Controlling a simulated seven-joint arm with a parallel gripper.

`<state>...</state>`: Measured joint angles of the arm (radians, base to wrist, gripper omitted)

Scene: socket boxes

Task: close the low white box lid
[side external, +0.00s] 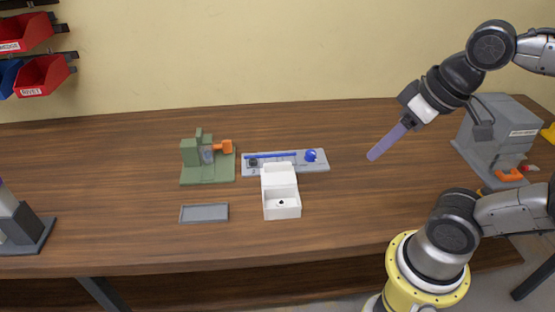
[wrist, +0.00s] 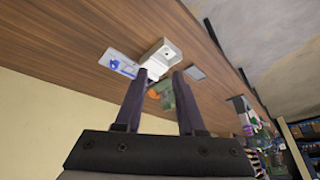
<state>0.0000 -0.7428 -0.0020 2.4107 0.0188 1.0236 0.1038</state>
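The low white box (side external: 282,208) stands on the wooden table near the middle in the side view. Its lid (side external: 278,174) is open, tipped back on the far side of the box. A small dark spot shows on the box floor. In the wrist view the box (wrist: 169,51) is beyond my fingertips, with part of it close to the left finger. My gripper (side external: 373,155) is in the air to the right of the box in the side view, well apart from it. In the wrist view the two fingers of my gripper (wrist: 160,76) are spread with nothing between them.
A grey plate with a blue rod and blue knob (side external: 315,163) lies behind the box. A green fixture with an orange part (side external: 208,170) and a grey tray (side external: 204,213) are left. A grey machine (side external: 500,140) stands far right. The table between box and machine is clear.

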